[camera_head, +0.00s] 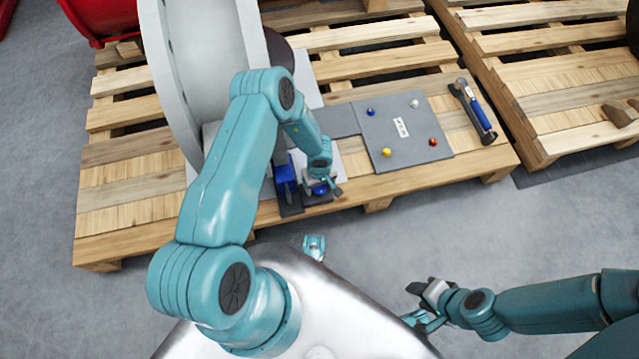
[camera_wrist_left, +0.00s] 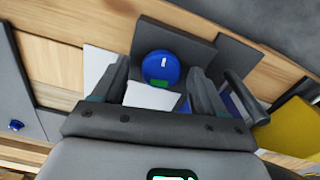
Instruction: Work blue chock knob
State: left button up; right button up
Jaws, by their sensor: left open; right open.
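The blue knob (camera_wrist_left: 161,67), a round disc with a white mark on its face, sits on a dark square plate (camera_wrist_left: 205,55) in the left wrist view. In the head view the knob (camera_head: 320,189) shows low on the pallet's front edge, partly covered by my gripper. My left gripper (camera_wrist_left: 158,72) is open, with one finger on each side of the knob in the picture; I cannot tell whether they touch it. It also shows in the head view (camera_head: 327,186). My right gripper (camera_head: 425,304) is open and empty, above the floor at the lower right.
A blue block (camera_head: 285,178) stands just left of the knob. A grey panel (camera_head: 405,130) with small blue, white, yellow and red knobs lies to the right. A blue-handled tool (camera_head: 476,108) lies beyond it. A large grey wheel-like body (camera_head: 205,60) stands behind my left arm.

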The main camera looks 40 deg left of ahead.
pick_arm(q)
notch_tip(320, 180, up, 16)
jog(key=p, duration=0.7)
jog(key=shift+r+p, duration=0.2)
jog(key=shift+p, duration=0.1)
jog(key=s+d+r+m+h, duration=0.25)
jog(key=s+d+m, duration=0.25)
jog(key=s+d, duration=0.3)
jog(key=s+d+r+m+h, duration=0.2)
jog(key=s+d+r+m, duration=0.1)
jog(key=s+d+m, duration=0.35)
notch_tip(320, 180, up, 21)
jog(key=n+p, duration=0.1)
jog(key=p, duration=2)
jog(key=shift+s+d+r+n, duration=0.2)
jog(key=shift+d+n, duration=0.15)
jog(key=shift+d, duration=0.05)
jog(key=shift+f+y, duration=0.1)
jog(key=shift+y, duration=0.15)
